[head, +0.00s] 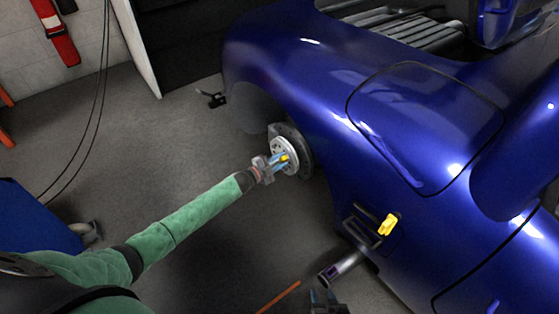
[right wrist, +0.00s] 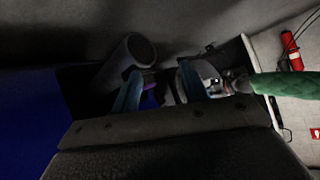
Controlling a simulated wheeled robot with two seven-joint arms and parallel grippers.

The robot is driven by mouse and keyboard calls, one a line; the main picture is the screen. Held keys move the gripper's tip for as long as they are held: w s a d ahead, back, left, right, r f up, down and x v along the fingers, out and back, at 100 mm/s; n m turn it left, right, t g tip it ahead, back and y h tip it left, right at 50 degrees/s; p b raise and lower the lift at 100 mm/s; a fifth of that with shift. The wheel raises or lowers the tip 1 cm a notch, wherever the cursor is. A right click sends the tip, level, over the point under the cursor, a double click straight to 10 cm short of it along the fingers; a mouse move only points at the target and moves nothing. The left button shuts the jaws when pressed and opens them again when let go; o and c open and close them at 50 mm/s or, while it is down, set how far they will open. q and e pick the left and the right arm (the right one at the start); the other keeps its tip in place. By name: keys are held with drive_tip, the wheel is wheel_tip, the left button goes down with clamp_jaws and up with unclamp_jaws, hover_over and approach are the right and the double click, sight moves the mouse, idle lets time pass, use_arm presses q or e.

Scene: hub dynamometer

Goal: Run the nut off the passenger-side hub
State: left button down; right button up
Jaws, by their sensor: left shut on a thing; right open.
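The hub (head: 291,150) is a bare silver disc on the side of the dark blue car, with a dark ring behind it. My left gripper (head: 281,160) is at its face, blue fingertips shut on a small yellow piece at the hub's centre, which looks like the nut (head: 286,157). The fingers partly hide it, and its fit on the stud cannot be made out. In the right wrist view the hub (right wrist: 203,75) shows beyond my right fingers. My right gripper (head: 324,298) is open and empty, low at the bottom edge, away from the hub.
A metal exhaust pipe (head: 342,270) sticks out near my right gripper; it shows in the right wrist view (right wrist: 137,50). A yellow part (head: 388,223) sits on the car's side. An orange rod (head: 279,297) lies low. A red extinguisher (head: 58,38) hangs far left.

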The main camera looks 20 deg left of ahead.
use_arm(q)
drive_tip(key=shift+r+n+p, duration=0.25)
drive_tip(key=shift+n+p, duration=0.45)
drive_tip(key=shift+n, duration=0.4)
use_arm(e)
drive_tip(key=s+f+g, duration=0.3)
drive_tip(key=s+f, duration=0.3)
use_arm(q)
drive_tip(key=shift+r+n+p, duration=0.1)
drive_tip(key=shift+n+p, duration=0.4)
drive_tip(key=shift+n, duration=0.1)
drive_tip(key=n+p, duration=0.2)
drive_tip(key=n, duration=0.3)
drive_tip(key=shift+n, duration=0.3)
drive_tip(key=n, duration=0.3)
drive_tip(key=shift+a+n, duration=0.1)
drive_tip(key=shift+n, duration=0.2)
drive_tip(key=n, duration=0.2)
drive_tip(key=shift+f+n+p, duration=0.2)
drive_tip(key=shift+n+p, duration=0.15)
drive_tip(key=shift+n, duration=0.05)
use_arm(e)
drive_tip(key=r, duration=0.4)
drive_tip(key=shift+w+d+r, duration=0.15)
drive_tip(key=shift+d+r, duration=0.1)
drive_tip(key=shift+r, duration=0.15)
use_arm(q)
drive_tip(key=c, duration=1.3)
unclamp_jaws()
